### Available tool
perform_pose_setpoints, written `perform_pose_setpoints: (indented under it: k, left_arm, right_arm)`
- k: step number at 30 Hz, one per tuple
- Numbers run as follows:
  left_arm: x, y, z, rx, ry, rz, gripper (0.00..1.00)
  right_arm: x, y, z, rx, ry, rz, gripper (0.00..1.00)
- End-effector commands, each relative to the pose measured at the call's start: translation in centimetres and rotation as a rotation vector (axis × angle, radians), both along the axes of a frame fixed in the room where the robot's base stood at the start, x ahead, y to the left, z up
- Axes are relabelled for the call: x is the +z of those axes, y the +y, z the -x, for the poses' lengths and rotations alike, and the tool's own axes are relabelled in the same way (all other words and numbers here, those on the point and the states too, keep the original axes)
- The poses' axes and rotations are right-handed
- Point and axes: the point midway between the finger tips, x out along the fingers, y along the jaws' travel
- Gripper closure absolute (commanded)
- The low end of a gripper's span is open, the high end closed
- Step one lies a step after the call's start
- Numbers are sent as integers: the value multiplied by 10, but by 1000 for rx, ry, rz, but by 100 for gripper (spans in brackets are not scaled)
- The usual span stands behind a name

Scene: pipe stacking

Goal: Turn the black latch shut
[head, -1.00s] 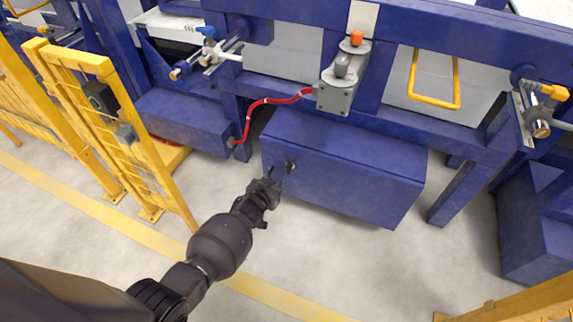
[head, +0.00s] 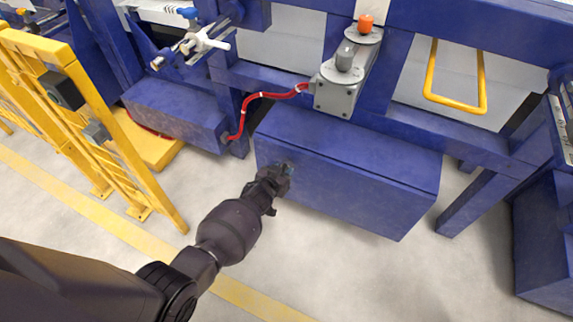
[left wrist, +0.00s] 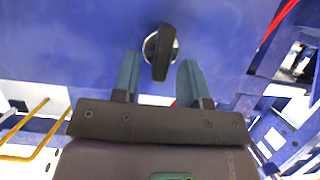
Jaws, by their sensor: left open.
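The black latch (left wrist: 160,52) shows in the left wrist view on a round metal base on the blue box's face. Its long handle runs roughly up and down in that view, tilted slightly. My left gripper (left wrist: 158,82) is open, with one finger on either side of the latch's lower end; I cannot tell whether either finger touches it. In the head view my left gripper (head: 280,178) is at the front face of the blue box (head: 350,190) and hides the latch. My right gripper is out of view.
A grey control box (head: 338,92) with an orange knob and a red cable (head: 262,97) sits above the blue box. A yellow gate (head: 100,120) stands at the left. A yellow handle (head: 455,104) is at the upper right. The floor in front is clear.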

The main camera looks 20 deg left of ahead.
Motion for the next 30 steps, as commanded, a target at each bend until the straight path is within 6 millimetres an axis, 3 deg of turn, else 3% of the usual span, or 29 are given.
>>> perform_pose_setpoints:
  k: [12,20,30]
  left_arm:
    - [-1,0,-3,1,-2,-1,60]
    - [-1,0,-3,1,-2,-1,99]
    - [0,1,-3,0,-1,19,100]
  right_arm:
    - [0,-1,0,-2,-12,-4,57]
    - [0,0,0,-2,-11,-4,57]
    - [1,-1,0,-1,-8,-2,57]
